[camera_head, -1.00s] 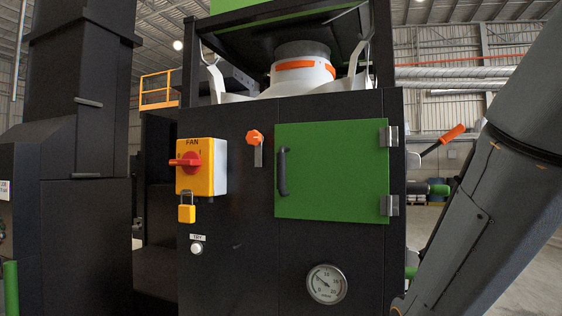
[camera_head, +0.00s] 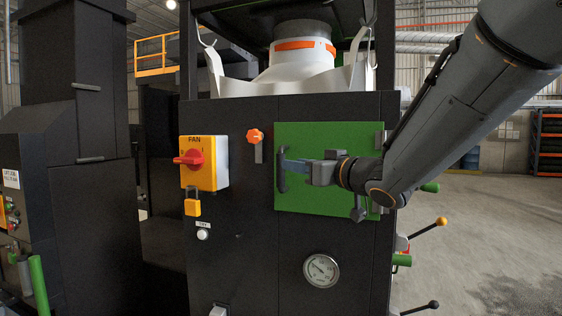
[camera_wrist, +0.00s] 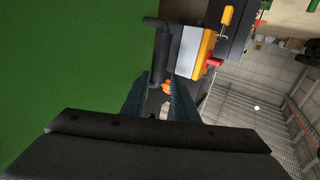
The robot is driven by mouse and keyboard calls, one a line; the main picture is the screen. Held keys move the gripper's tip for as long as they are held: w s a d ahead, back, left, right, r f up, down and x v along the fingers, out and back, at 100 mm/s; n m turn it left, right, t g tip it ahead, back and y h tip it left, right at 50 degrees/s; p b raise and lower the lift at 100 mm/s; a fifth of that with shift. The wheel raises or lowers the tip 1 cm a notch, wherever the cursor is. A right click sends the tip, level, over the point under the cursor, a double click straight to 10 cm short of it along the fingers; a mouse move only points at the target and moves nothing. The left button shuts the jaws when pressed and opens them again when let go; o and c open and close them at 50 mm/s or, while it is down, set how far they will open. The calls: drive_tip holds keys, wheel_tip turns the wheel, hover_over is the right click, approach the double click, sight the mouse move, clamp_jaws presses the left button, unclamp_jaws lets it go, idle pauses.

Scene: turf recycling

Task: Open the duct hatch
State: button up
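The green duct hatch (camera_head: 340,142) is flat against the front of the dark cabinet and looks shut. Its dark vertical handle (camera_head: 281,168) is on the left side; it also shows in the wrist view (camera_wrist: 161,55). The orange latch knob (camera_head: 255,136) sits left of the hatch, above a small metal plate. My gripper (camera_head: 290,166) reaches in from the right across the hatch to the handle. In the wrist view my gripper (camera_wrist: 159,82) has its fingers apart, with the handle between the tips. I cannot tell whether they touch it. My arm hides the hatch's right part.
The yellow fan switch (camera_head: 204,163) with a red knob and padlock (camera_head: 192,207) is left of the hatch. A round gauge (camera_head: 321,270) is below. Levers (camera_head: 428,228) stick out at the cabinet's right side. Open floor (camera_head: 480,240) lies to the right.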

sight(280, 162)
drive_tip(key=p+x, duration=0.2)
drive_tip(key=x, duration=0.5)
drive_tip(key=shift+w+a, duration=0.2)
drive_tip(key=shift+a, duration=0.05)
clamp_jaws()
